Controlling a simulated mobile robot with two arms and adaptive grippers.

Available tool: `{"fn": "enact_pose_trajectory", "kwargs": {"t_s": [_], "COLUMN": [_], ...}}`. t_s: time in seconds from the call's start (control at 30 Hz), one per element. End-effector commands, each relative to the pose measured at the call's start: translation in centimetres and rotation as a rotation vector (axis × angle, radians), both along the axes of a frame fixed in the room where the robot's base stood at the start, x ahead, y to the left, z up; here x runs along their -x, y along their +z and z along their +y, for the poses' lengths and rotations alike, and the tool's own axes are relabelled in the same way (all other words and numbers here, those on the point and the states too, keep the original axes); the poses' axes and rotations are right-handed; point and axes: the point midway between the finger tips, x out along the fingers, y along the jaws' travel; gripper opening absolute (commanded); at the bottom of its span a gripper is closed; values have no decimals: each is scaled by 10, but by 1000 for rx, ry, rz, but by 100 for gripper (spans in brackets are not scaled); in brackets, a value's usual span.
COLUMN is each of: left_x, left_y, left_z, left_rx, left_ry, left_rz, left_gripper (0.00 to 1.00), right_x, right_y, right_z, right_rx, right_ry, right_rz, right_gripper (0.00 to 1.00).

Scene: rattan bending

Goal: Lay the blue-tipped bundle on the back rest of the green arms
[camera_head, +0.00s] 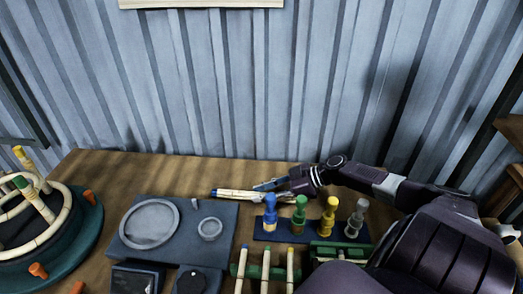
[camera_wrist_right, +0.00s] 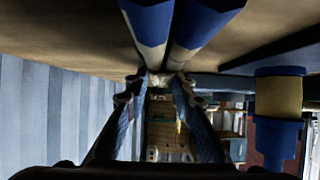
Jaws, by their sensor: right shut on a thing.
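The blue-tipped bundle (camera_head: 238,195) is pale with a blue left end and lies nearly level near the table's back edge. My right gripper (camera_head: 264,186) is at its right part. In the right wrist view, two pale sticks with blue ends (camera_wrist_right: 168,30) run between the fingers of the right gripper (camera_wrist_right: 155,82), which are shut on them. I cannot tell which part is the back rest. My left gripper is out of view.
A dark blue rack with blue, green, yellow and grey pegs (camera_head: 352,219) stands just in front of my right gripper. A grey board (camera_head: 180,213) with round dishes lies left. A green round base with hoops (camera_head: 85,232) is far left. A corrugated wall stands behind.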

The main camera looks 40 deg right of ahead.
Motion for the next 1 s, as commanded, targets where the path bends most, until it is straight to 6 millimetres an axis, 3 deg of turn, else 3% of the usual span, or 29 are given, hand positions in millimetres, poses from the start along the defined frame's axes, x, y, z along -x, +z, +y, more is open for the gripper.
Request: {"fn": "enact_pose_trajectory", "kwargs": {"t_s": [0.37, 0.4, 0.53, 1.0], "left_x": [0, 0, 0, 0], "left_y": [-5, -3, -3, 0], "left_z": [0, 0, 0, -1], "left_rx": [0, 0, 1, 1], "left_ry": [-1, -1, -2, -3], "left_rz": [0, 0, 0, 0], "left_gripper": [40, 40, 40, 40], "right_x": [0, 0, 0, 6], "right_y": [-5, -4, -3, 2], "right_z": [0, 0, 0, -5], "right_rx": [0, 1, 0, 1], "right_ry": [0, 2, 1, 0], "right_rz": [-1, -1, 0, 2], "right_gripper": [0, 26, 40, 40]}}
